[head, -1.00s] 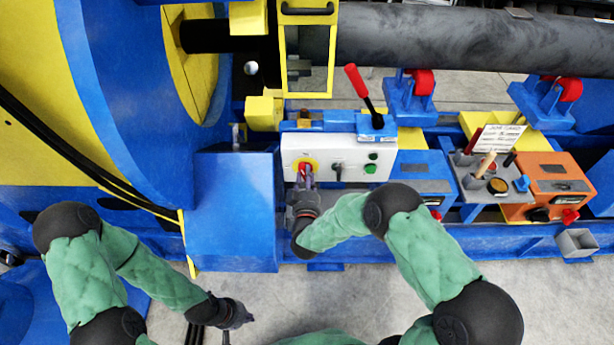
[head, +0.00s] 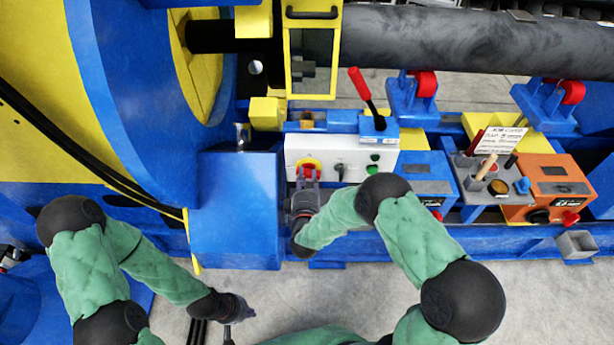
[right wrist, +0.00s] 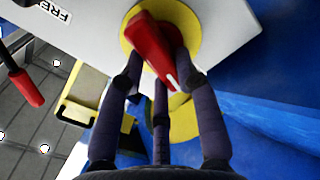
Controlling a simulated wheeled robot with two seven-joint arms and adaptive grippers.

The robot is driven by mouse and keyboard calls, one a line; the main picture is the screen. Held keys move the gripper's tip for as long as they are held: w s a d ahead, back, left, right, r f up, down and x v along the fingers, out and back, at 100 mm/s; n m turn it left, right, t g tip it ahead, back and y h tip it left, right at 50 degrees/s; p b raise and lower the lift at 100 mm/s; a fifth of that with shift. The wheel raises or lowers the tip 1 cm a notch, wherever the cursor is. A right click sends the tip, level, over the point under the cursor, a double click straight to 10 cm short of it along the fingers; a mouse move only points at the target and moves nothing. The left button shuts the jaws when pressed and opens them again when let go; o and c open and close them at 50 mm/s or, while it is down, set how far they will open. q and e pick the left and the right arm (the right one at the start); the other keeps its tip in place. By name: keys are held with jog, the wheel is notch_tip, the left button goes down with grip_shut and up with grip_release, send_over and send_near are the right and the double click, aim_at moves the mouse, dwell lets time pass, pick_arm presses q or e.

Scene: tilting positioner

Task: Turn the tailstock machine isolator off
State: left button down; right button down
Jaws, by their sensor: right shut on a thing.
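The isolator is a red rotary handle (right wrist: 150,48) on a round yellow plate (right wrist: 192,18), fixed to a white control panel (head: 322,152). In the head view its yellow plate shows at the left end of the panel (head: 309,163). My right gripper (right wrist: 158,82) is shut on the red handle, with its fingers on both sides of it. In the head view the right gripper (head: 307,185) reaches up to the panel from below and partly covers the handle. My left gripper (head: 228,330) hangs low over the floor, away from the panel; its fingers are hard to make out.
A black selector (head: 340,170) and green buttons (head: 372,169) sit right of the isolator. A red-knobbed lever (head: 360,85) stands behind the panel. A blue box (head: 235,210) stands close on the left. An orange box (head: 555,180) is further right. The floor in front is clear.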

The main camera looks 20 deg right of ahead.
jog(key=shift+a+f+n, duration=0.1)
jog(key=shift+f+n, duration=0.05)
jog(key=shift+n, duration=1.45)
jog(key=c, duration=0.9)
grip_release()
jog(key=v, duration=1.2)
